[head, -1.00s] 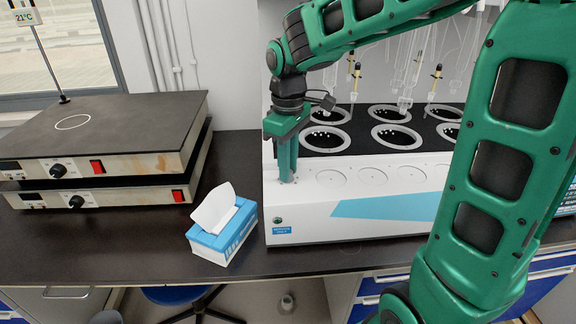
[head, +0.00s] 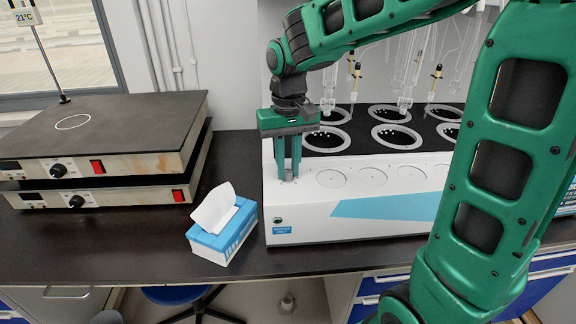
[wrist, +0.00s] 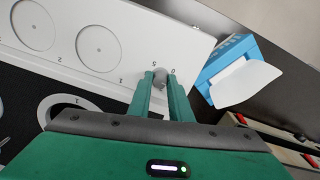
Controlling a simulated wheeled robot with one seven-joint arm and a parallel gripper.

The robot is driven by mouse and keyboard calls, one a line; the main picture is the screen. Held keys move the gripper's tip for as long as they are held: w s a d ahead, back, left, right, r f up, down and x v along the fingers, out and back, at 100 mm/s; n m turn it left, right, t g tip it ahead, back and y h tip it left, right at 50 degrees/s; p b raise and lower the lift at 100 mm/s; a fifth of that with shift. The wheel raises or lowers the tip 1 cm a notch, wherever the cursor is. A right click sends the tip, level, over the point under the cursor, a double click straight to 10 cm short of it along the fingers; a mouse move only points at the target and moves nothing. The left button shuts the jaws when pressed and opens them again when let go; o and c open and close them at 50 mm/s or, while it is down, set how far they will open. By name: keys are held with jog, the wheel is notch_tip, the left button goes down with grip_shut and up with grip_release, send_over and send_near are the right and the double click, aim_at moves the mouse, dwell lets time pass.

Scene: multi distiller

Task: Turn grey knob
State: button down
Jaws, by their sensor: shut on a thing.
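The grey knob (wrist: 160,77) sits on the white sloped front panel of the multi distiller (head: 340,206), at the panel's left end. My gripper (head: 288,178) points down at it, and in the wrist view (wrist: 162,88) its two green fingers are around the knob, shut on it. Printed digits such as 0 and 5 show beside the knob in the wrist view. In the head view the fingers mostly hide the knob.
A blue and white tissue box (head: 222,236) stands just left of the distiller. Two stacked hotplates (head: 105,145) are further left. Dark round wells (head: 397,137) and hanging glassware (head: 405,75) are behind the panel. The dark bench top (head: 235,160) between hotplates and distiller is clear.

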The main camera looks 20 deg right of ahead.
aim_at(288, 170)
jog(key=shift+w+r+m, duration=0.1)
jog(key=shift+w+m, duration=0.05)
jog(key=shift+m, duration=0.15)
jog(key=c, duration=1.6)
grip_release()
notch_tip(288, 170, up, 11)
jog(key=shift+f, duration=0.15)
jog(key=s+d+f+m, duration=0.1)
jog(key=s+d+f, duration=0.1)
jog(key=s+d, duration=0.1)
jog(key=s+d+f, duration=0.1)
jog(key=s+d, duration=0.3)
jog(key=d, duration=0.1)
jog(key=s+d+f+m, duration=0.1)
jog(key=s+d+f, duration=0.1)
jog(key=s+d, duration=0.2)
jog(key=shift+s+d+f+m, duration=0.15)
jog(key=shift+s+f+m, duration=0.1)
jog(key=shift+f+m, duration=0.1)
jog(key=s+d+f, duration=0.1)
jog(key=s+f, duration=0.1)
jog(key=s, duration=0.2)
jog(key=s+d+f+m, duration=0.1)
jog(key=s+d+f, duration=0.1)
jog(key=s+f, duration=0.1)
jog(key=s+d+f+m, duration=0.1)
jog(key=s+d+f, duration=0.1)
jog(key=s, duration=0.3)
jog(key=shift+s+f, duration=0.2)
jog(key=shift+s, duration=0.2)
